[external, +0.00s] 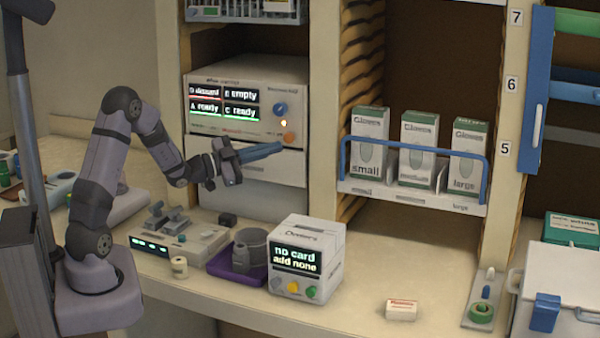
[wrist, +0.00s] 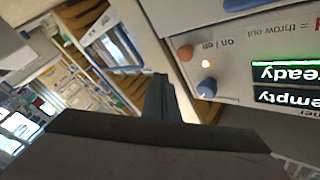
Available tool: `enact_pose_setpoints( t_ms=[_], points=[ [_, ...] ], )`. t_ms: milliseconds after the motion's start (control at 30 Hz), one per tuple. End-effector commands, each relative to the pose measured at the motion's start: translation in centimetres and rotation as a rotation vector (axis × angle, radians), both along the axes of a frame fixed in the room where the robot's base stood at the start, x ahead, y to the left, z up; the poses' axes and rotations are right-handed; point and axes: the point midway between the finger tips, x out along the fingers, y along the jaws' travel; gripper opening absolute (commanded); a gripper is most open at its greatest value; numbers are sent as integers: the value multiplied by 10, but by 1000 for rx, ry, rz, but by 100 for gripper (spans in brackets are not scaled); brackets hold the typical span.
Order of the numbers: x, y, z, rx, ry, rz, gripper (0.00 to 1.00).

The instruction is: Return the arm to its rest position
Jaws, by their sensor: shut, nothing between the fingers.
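My gripper (external: 278,147) is raised in front of the white machine (external: 245,77) on the shelf, its blue-grey fingers pointing right, near the orange knob (external: 289,137). The fingers are together and nothing shows between them. In the wrist view my gripper (wrist: 160,90) shows as dark closed fingers in the middle, and the machine's orange knob (wrist: 185,52) and blue knob (wrist: 208,87) are just right of them, with a small lit lamp between. I cannot tell whether the fingers touch the machine.
Below stand a box with a screen reading "no card add none" (external: 319,234), a purple tray (external: 225,271) with a grey cup, and a grey device (external: 203,243). Glove boxes (external: 417,135) stand in a blue-railed rack (external: 485,180) at right. The counter front holds a small white-red box (external: 401,313).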

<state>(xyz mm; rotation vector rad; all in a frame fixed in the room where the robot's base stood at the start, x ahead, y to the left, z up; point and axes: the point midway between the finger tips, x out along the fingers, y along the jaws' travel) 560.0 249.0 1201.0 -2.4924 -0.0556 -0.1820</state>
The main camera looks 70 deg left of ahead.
Motion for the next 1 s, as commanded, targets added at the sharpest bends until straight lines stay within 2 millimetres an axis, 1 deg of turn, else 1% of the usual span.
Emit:
enact_pose_setpoints(
  t_ms=[367,467,533,667,767,800,867,900,967,1000],
  points=[
    [1,-2,-1,-3,9,3,0],
    [6,-5,-7,-19,50,21,0],
    [10,-10,-16,-39,99,41,0],
    [15,-23,-41,-96,237,100,0],
    [12,-39,-66,-155,374,154,0],
    [8,-47,-78,-181,434,177,0],
    [-1,-59,-95,-222,523,212,0],
    [-8,-68,-107,-248,585,233,0],
    [-22,-82,-124,-285,679,263,0],
    [-33,-92,-134,-311,741,282,0]
  ],
)
